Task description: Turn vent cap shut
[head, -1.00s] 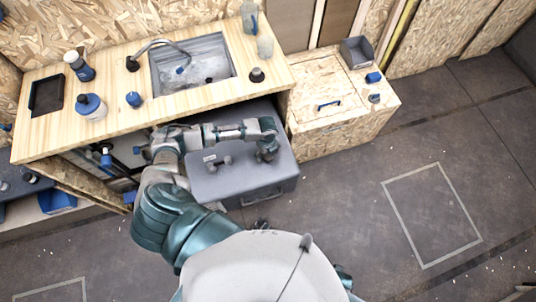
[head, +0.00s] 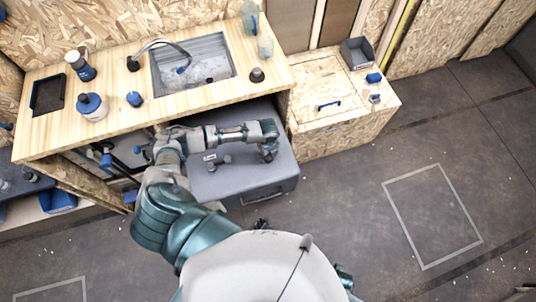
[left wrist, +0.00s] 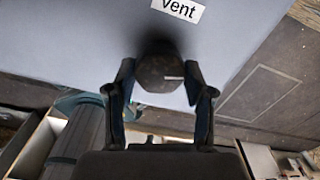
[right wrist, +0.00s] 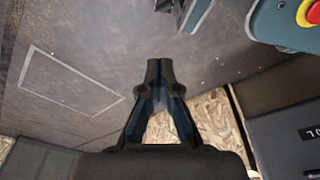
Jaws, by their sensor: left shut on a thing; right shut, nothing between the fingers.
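The vent cap (left wrist: 160,73) is a dark round knob with a white line mark pointing right in the left wrist view. It stands on a grey surface below a white "Vent" label (left wrist: 179,9). My left gripper (left wrist: 159,80) is shut on the cap, with one finger on each side. In the head view my left gripper (head: 268,154) reaches down onto the grey tank (head: 250,182) under the counter and hides the cap. My right gripper (right wrist: 159,66) is shut and empty above the floor in the right wrist view.
The wooden counter (head: 130,122) with a sink (head: 195,68) overhangs the back of the tank. Small fittings (head: 218,163) stand on the tank left of my left gripper. A wooden cabinet (head: 335,130) is to the right. The floor further right is clear.

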